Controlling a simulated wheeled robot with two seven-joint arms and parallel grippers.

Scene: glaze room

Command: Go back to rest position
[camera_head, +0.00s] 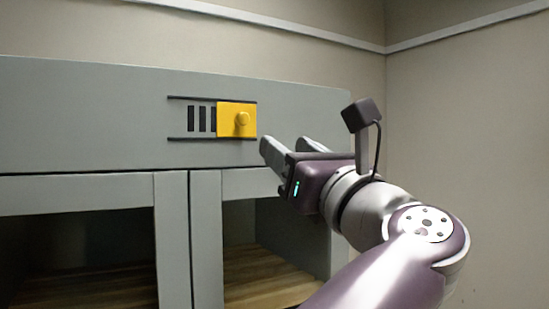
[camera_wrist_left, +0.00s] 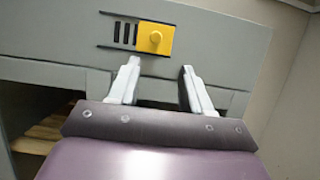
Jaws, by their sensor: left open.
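My left gripper (camera_head: 286,145) is open and empty, with its fingers pointing toward the grey cabinet front. In the left wrist view its two fingers (camera_wrist_left: 160,67) stand wide apart with nothing between them. A yellow sliding plate (camera_head: 228,121) with a round knob is on the cabinet's upper panel, to the left of the fingertips in the head view. In the left wrist view the plate (camera_wrist_left: 146,38) lies above and beyond the fingers, apart from them. My right gripper is not in view.
The grey cabinet (camera_head: 80,120) has two dark rails around the plate, with several dark slots (camera_head: 202,119) uncovered left of it. Below are open compartments with wooden floors (camera_head: 262,278). A bare beige wall (camera_head: 465,130) stands at the right.

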